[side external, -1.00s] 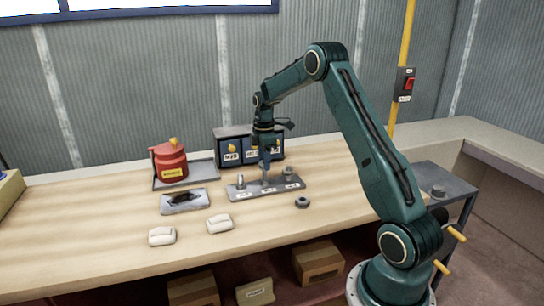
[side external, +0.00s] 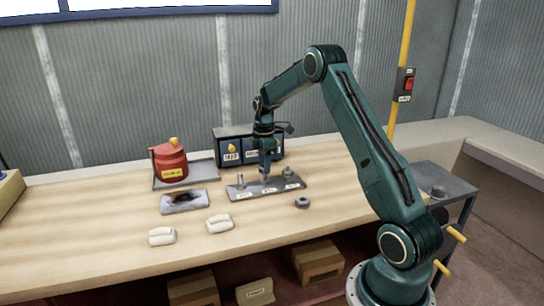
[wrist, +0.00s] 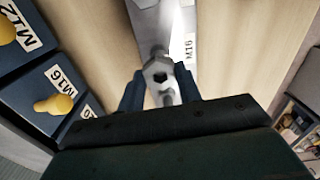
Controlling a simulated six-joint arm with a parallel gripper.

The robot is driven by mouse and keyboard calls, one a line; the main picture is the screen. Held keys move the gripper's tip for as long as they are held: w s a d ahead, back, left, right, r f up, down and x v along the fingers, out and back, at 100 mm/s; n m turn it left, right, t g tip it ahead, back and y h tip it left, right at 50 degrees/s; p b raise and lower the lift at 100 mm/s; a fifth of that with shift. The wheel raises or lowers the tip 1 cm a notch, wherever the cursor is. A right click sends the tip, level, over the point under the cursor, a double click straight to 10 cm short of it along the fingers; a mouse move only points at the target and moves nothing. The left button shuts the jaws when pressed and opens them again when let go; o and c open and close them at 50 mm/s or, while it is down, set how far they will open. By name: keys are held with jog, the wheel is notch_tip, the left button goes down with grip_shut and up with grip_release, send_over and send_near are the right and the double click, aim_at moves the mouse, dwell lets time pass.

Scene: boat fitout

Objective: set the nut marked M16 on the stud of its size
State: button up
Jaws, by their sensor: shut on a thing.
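A grey plate (side external: 240,195) with upright studs and white labels lies on the bench. A stud (side external: 240,180) stands at its left end, and a shape like a stud or nut (side external: 288,172) shows at its right end. My gripper (side external: 267,176) is over the plate's middle, pointing down. In the wrist view, my gripper (wrist: 160,88) is shut on a grey hex nut (wrist: 158,68), whose hole looks dark. A label reading M16 (wrist: 189,48) shows on the plate beside it. I cannot tell whether the nut is around a stud; the jaws hide the side view.
A loose nut (side external: 302,202) lies right of the plate. Labelled bins (side external: 232,147) with yellow knobs stand behind; one reads M16 (wrist: 52,98).

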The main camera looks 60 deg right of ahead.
jog(key=shift+f, duration=0.4)
dwell(0.3)
jog(key=o, duration=1.1)
jog(key=shift+c, duration=0.2)
jog(key=shift+r, duration=0.1)
jog(key=shift+r, duration=3.4)
